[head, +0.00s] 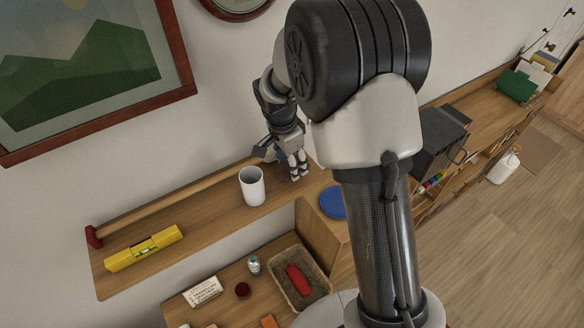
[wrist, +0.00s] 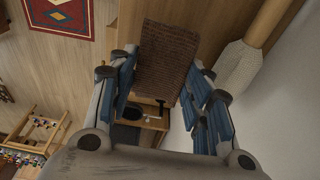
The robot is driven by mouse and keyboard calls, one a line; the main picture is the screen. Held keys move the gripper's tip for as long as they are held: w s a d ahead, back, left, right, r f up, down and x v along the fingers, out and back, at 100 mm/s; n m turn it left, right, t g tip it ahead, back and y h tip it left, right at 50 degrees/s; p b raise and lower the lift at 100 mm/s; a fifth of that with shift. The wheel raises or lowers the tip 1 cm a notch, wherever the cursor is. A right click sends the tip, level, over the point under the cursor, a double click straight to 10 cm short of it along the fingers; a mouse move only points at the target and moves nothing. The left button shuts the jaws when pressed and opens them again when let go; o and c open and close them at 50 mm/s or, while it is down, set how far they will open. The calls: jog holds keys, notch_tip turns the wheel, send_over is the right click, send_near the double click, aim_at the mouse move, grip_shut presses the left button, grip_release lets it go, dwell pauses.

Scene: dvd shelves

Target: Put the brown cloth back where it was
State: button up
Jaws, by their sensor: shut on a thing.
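The brown cloth (wrist: 168,60) shows in the wrist view as a coarse, dark brown woven piece. It sits between the blue-padded fingers of my gripper (wrist: 165,95), which is shut on it. In the head view my gripper (head: 294,168) points down close over the upper wooden shelf, just right of the white cup. The cloth cannot be made out clearly in the head view, and I cannot tell whether it touches the shelf.
The white cup (head: 252,187) stands on the upper shelf (head: 205,217). A blue disc (head: 332,203) is right. A basket (head: 318,268) holds a red object below.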

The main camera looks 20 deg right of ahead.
notch_tip(320, 180, down, 3)
jog(key=shift+f, duration=0.1)
jog(key=o, duration=0.9)
jog(key=shift+o, duration=0.2)
